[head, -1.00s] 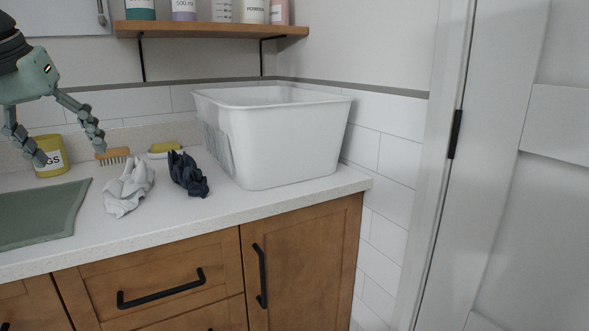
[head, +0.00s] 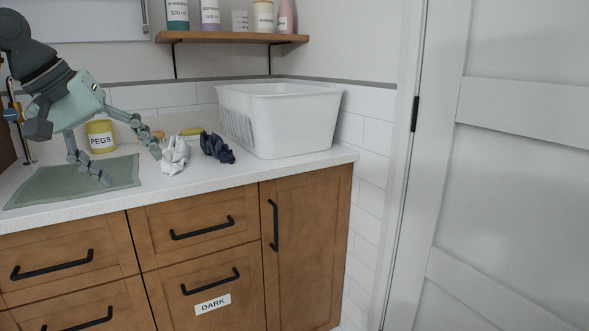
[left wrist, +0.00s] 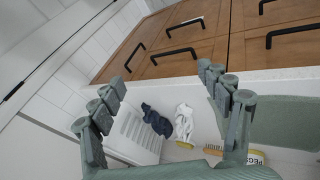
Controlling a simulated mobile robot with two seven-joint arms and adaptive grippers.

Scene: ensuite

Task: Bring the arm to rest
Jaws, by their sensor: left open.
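My left gripper (head: 131,167) is open and empty. It hangs over the counter above the green mat (head: 40,186), with its fingers spread. In the head view one fingertip overlaps the left edge of the crumpled white cloth (head: 175,155); I cannot tell whether they touch. In the left wrist view the open fingers (left wrist: 160,80) frame the dark cloth (left wrist: 156,121) and the white cloth (left wrist: 184,122), with nothing between them. My right gripper is not in view.
A white basket (head: 290,125) stands at the counter's right end, beside the dark cloth (head: 217,147). A yellow PEGS tin (head: 101,140) stands behind the gripper. A shelf (head: 230,38) with bottles hangs above. Wooden drawers, one labelled DARK (head: 212,304), lie below. A white door is at right.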

